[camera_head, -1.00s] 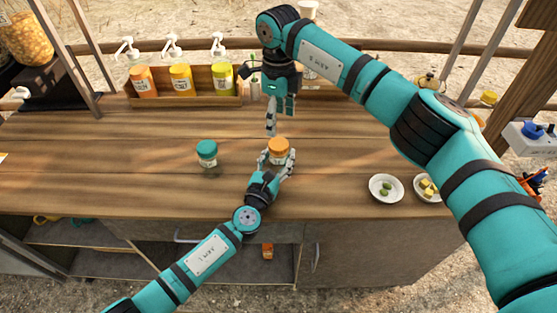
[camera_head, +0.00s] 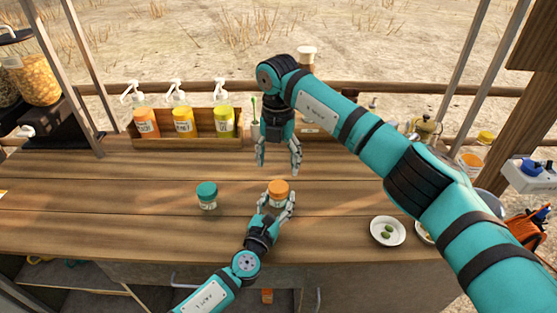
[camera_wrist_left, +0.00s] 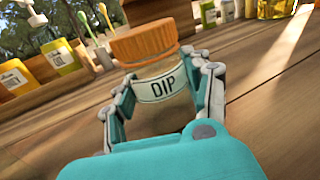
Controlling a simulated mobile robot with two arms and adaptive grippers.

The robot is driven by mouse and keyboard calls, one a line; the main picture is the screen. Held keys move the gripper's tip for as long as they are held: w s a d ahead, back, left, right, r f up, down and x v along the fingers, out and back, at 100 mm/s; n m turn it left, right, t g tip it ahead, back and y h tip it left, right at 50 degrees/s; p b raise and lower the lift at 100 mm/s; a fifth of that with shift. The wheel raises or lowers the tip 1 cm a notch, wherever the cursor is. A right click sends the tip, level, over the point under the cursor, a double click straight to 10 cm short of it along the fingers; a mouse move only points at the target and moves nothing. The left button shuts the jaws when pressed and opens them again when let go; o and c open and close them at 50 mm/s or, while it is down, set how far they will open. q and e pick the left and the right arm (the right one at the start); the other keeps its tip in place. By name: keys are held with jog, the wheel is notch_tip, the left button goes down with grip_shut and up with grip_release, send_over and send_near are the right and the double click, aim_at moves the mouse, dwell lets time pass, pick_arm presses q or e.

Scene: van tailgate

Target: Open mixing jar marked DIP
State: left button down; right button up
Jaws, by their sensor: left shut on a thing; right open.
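The DIP jar stands upright on the wooden counter with its orange lid (camera_head: 278,187) on. In the left wrist view its orange lid (camera_wrist_left: 144,43) and white DIP label (camera_wrist_left: 161,86) face me. My left gripper (camera_head: 276,205) is shut around the jar's body below the lid; its fingers also show on both sides of the jar in the left wrist view (camera_wrist_left: 160,95). My right gripper (camera_head: 279,160) is open and empty, pointing down above and behind the jar. A second jar with a teal lid (camera_head: 207,190) stands to the left, apart from both grippers.
A wooden rack (camera_head: 187,136) with several pump bottles stands at the back left. A white bowl with green pieces (camera_head: 388,231) is at the right. My right arm crosses the right side of the view.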

aim_at(279, 186)
jog(key=m, duration=1.9)
jog(key=shift+f+m, duration=0.1)
jog(key=shift+m, duration=0.3)
jog(key=shift+f, duration=3.95)
jog(key=shift+c, duration=0.3)
